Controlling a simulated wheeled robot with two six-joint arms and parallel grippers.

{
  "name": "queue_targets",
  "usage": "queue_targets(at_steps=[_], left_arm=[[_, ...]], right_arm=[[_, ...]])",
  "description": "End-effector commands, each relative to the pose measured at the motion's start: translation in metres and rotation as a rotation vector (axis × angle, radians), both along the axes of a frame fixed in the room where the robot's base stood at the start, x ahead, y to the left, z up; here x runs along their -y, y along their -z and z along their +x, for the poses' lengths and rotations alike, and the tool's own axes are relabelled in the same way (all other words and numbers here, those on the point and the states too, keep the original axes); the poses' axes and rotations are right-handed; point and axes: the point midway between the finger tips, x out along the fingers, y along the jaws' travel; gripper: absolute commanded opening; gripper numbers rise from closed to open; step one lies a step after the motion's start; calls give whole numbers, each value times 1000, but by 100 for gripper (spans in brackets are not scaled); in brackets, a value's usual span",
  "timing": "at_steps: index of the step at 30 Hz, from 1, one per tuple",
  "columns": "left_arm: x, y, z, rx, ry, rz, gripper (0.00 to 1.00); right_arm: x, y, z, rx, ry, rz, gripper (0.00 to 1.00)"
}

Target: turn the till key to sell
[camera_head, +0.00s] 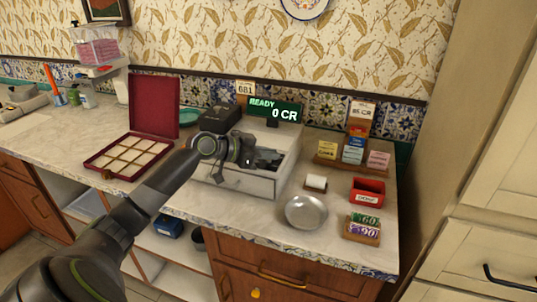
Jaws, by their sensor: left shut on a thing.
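The till (245,180) is a white box on the marble counter. Its green display (273,110) reads "READY" and "0 CR". My left arm comes in from the lower left, and my left gripper (268,158) is at the upper front of the till. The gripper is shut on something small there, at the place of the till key. The jaws hide the key, so its turn angle cannot be seen. My right gripper is not in view.
An open red box (176,108) with pale compartments stands left of the till. Bare counter shows between these.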

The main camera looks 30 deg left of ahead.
Motion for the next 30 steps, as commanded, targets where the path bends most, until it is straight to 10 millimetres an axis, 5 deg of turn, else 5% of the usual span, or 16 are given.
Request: queue_targets(at_steps=[6,17,30], left_arm=[[0,0,0,0,-1,0,29],[-3,-1,-3,0,-1,2,29],[-29,-20,-46,-3,-2,6,29]], right_arm=[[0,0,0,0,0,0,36],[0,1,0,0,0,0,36],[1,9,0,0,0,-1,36]])
